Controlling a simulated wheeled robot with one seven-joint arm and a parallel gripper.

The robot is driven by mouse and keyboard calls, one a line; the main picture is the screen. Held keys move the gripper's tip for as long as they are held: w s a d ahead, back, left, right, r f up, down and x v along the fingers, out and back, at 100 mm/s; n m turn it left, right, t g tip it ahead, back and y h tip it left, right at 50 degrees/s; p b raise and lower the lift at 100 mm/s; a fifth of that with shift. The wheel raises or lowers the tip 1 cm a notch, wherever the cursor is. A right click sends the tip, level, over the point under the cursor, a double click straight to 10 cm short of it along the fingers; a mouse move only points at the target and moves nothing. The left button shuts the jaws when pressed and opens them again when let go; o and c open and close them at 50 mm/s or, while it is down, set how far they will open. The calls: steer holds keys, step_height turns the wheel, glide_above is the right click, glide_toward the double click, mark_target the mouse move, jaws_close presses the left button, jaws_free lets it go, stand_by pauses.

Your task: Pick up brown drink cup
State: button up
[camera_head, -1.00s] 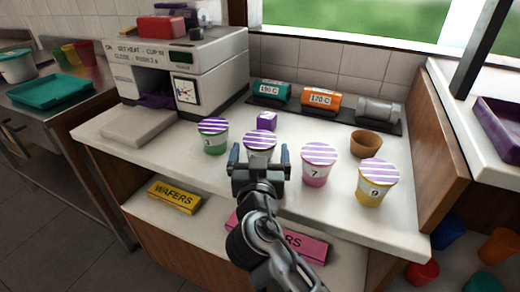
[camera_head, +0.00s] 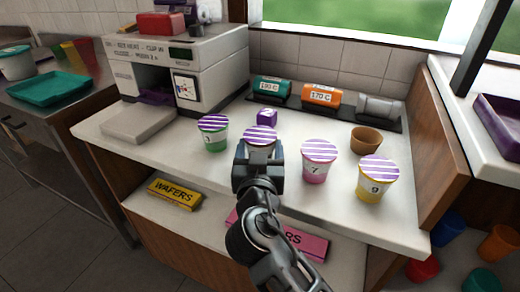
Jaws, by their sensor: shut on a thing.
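A cup with a purple-and-white striped lid (camera_head: 260,133) stands on the white counter, in the row between a green cup (camera_head: 214,140) and a pink cup marked 7 (camera_head: 316,170). My gripper (camera_head: 259,153) is shut on this cup from the front. The gripper hides most of the cup's body, so its colour is hard to tell; the lid shows above the jaws. The cup appears upright. A small open brown cup (camera_head: 366,144) without a lid stands further right, apart from my gripper.
A yellow cup marked 9 (camera_head: 373,190) stands at the right front. A small purple box (camera_head: 267,117) is just behind the held cup. Canisters (camera_head: 318,96) line the back; a machine (camera_head: 180,75) stands left. Wafer boxes (camera_head: 174,193) lie on the shelf below.

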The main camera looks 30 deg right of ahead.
mark_target(262, 139)
steer(key=r, duration=0.4)
steer(key=shift+s+d+r, duration=0.1)
steer(key=shift+d, duration=0.1)
steer(key=s+d+r, duration=0.2)
steer(key=d, duration=0.1)
steer(key=s+d+r, duration=0.2)
steer(key=d, duration=0.1)
steer(key=s+d+r+p, duration=0.1)
steer(key=d+r, duration=0.1)
steer(key=d, duration=0.1)
steer(key=shift+s+d+r, duration=0.25)
steer(key=shift+s+d, duration=0.05)
steer(key=shift+s, duration=0.1)
